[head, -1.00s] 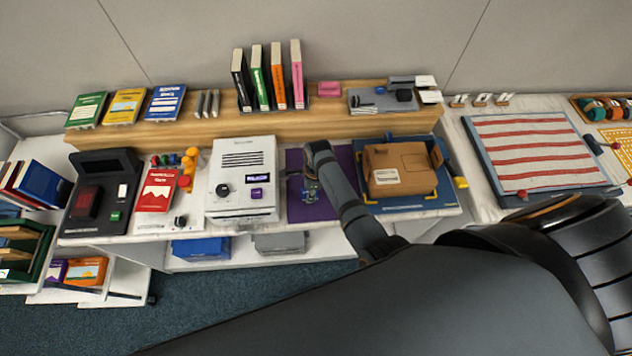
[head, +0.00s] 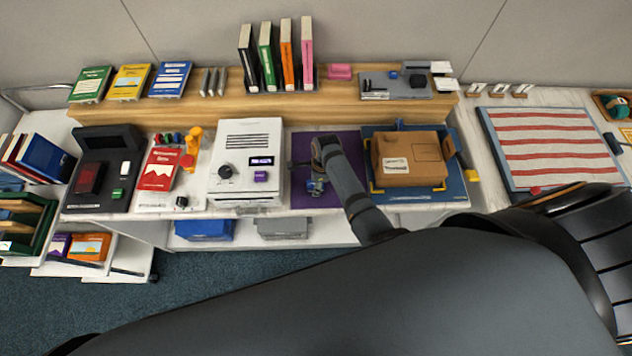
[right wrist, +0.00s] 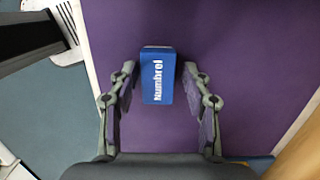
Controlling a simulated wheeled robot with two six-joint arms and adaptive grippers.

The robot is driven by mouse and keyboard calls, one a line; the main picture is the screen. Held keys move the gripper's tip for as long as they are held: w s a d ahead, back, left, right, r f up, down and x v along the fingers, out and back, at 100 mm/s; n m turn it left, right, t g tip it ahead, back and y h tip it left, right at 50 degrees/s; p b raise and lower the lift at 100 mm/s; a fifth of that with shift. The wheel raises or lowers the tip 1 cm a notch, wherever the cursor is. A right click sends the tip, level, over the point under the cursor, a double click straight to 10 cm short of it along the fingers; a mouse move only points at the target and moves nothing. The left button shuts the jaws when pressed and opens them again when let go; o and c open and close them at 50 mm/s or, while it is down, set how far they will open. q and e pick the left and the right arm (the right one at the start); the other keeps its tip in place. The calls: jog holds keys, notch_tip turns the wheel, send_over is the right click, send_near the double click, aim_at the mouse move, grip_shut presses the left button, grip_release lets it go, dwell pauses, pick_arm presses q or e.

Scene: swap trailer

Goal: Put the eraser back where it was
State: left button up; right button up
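A small blue block (right wrist: 158,75) with white "Numbrel" lettering, which may be the eraser, shows in the right wrist view over the purple mat (right wrist: 250,60). My right gripper (right wrist: 160,92) is open, with one finger on each side of the block and a gap on both sides. In the head view my right gripper (head: 316,186) is over the purple mat (head: 300,150), and my wrist hides much of that spot. A pink block (head: 339,72) lies on the wooden shelf. My left gripper is not in view.
A white device (head: 245,160) stands left of the mat. A cardboard box (head: 410,158) on a blue tray (head: 425,197) stands right of it. The wooden shelf (head: 215,110) behind holds books (head: 268,58) and a grey tray (head: 385,88). A striped board (head: 550,150) lies farther right.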

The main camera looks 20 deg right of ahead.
jog(key=shift+r, duration=0.35)
notch_tip(320, 180, up, 12)
jog(key=d, duration=0.1)
jog(key=shift+s+d+f+b, duration=0.2)
jog(key=shift+s+b, duration=0.05)
jog(key=shift+b, duration=0.1)
